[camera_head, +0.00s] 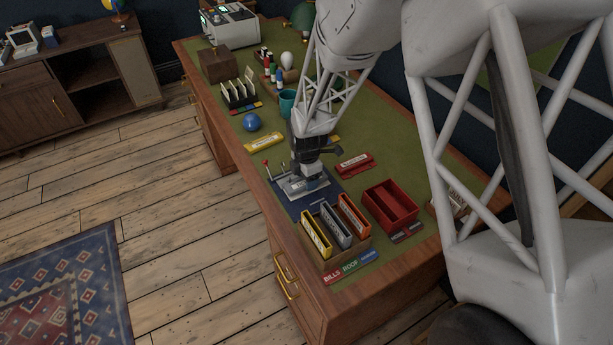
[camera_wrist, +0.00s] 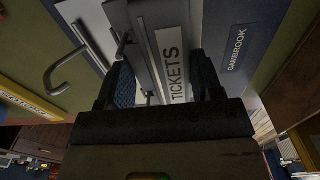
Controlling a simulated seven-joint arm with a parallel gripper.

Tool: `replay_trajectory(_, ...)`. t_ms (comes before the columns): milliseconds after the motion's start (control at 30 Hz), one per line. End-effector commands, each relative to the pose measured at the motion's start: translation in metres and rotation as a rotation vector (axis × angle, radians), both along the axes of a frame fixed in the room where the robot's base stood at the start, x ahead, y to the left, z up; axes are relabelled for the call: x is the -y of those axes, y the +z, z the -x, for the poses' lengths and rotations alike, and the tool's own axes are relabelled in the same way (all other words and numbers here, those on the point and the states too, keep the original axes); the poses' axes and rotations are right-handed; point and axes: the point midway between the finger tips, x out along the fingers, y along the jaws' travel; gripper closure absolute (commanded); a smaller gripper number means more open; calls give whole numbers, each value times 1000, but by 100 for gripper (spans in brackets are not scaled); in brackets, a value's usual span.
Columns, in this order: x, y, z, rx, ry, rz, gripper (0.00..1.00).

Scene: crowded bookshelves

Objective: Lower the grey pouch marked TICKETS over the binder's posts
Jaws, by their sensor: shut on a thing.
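The grey pouch (camera_wrist: 150,48) fills the middle of the wrist view, with its TICKETS label (camera_wrist: 173,62) legible. My gripper (camera_wrist: 162,88) is shut on it, with a dark ribbed finger on each side. In the head view my gripper (camera_head: 309,170) is low over the binder (camera_head: 295,186), which lies on a dark blue sheet. In the wrist view a bent metal post (camera_wrist: 66,72) shows left of the pouch, and another metal piece (camera_wrist: 122,48) is close against its left side. I cannot tell whether the posts pass through the pouch.
A wooden rack (camera_head: 352,248) with yellow, grey and orange holders stands in front of the binder. A red tray (camera_head: 385,205) is to its right, and a red strip (camera_head: 354,163) lies behind. A yellow strip (camera_head: 264,142) and blue ball (camera_head: 251,122) are farther back.

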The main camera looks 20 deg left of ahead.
Motion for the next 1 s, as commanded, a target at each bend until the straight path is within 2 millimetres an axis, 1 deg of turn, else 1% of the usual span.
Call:
replay_trajectory(133, 0, 0, 0, 0, 0, 0, 65)
replay_trajectory(167, 0, 0, 0, 0, 0, 0, 37)
replay_trajectory(333, 0, 0, 0, 0, 0, 0, 11)
replay_trajectory(800, 0, 0, 0, 0, 0, 0, 10)
replay_trajectory(1000, 0, 5, 0, 0, 0, 0, 10)
